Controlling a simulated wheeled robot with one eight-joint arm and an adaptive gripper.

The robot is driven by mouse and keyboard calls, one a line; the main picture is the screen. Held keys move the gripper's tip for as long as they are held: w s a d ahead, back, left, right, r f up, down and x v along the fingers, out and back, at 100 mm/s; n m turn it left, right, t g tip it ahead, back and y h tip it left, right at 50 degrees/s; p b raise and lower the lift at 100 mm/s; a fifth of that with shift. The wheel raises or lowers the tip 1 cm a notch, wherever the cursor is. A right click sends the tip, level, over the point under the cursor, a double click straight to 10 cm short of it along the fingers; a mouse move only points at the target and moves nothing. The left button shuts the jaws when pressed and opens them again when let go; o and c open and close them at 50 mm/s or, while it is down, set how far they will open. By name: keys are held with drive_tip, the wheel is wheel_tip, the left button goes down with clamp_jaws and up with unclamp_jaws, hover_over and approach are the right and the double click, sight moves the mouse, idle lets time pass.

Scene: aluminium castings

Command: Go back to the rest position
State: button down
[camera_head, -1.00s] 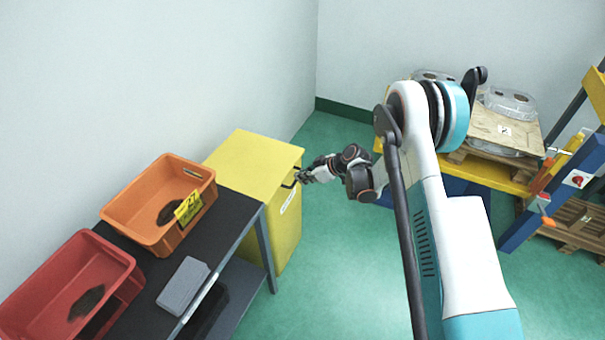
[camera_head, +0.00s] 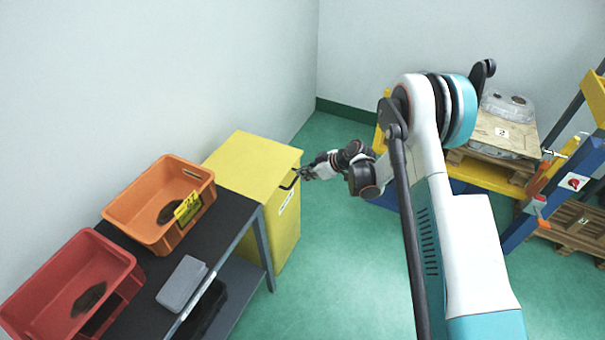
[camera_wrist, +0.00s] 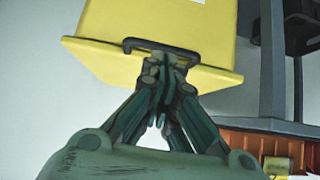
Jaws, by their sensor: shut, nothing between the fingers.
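My gripper (camera_head: 303,173) is at the front of the yellow cabinet (camera_head: 236,164), close to its dark handle (camera_head: 289,182). In the wrist view my gripper (camera_wrist: 165,62) has its fingers together with nothing between them. The fingertips overlap the black handle (camera_wrist: 160,45) in the picture. I cannot tell whether they touch it. The cabinet (camera_wrist: 150,20) stands closed as far as I can see. My arm reaches across from the right.
A dark table (camera_head: 228,211) beside the cabinet carries an orange crate (camera_head: 137,199), a red crate (camera_head: 60,262) and a grey box (camera_head: 182,283). A blue and yellow rack (camera_head: 535,190) holds castings on the right. Green floor (camera_head: 330,270) is free between.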

drive_tip(key=s+d+f+p, duration=0.1)
drive_tip(key=s+d, duration=0.2)
drive_tip(key=d, duration=0.4)
drive_tip(key=shift+p, duration=0.35)
drive_tip(key=s+d+r+m+t+h, duration=0.1)
drive_tip(key=s+d+r+m, duration=0.15)
drive_tip(key=r, duration=0.75)
drive_tip(key=s+d+r+m+h, duration=0.2)
drive_tip(key=s+r, duration=0.1)
drive_tip(key=r, duration=0.7)
drive_tip(key=s+d+r+m+t+h, duration=0.1)
drive_tip(key=s+d+r+m, duration=0.15)
drive_tip(key=r, duration=0.75)
drive_tip(key=s+d+r+m+h, duration=0.1)
drive_tip(key=s+d+r+m, duration=0.1)
drive_tip(key=s, duration=0.7)
drive_tip(key=s+d+r+m+t+h, duration=0.1)
drive_tip(key=s+d+r+m+h, duration=0.1)
drive_tip(key=s, duration=0.7)
drive_tip(key=s+d+r+m+h, duration=0.1)
drive_tip(key=s+d+r, duration=0.3)
drive_tip(key=s, duration=0.5)
drive_tip(key=shift+d+r+m+t+h, duration=0.3)
drive_tip(key=shift+d+m, duration=0.4)
drive_tip(key=shift+s, duration=0.1)
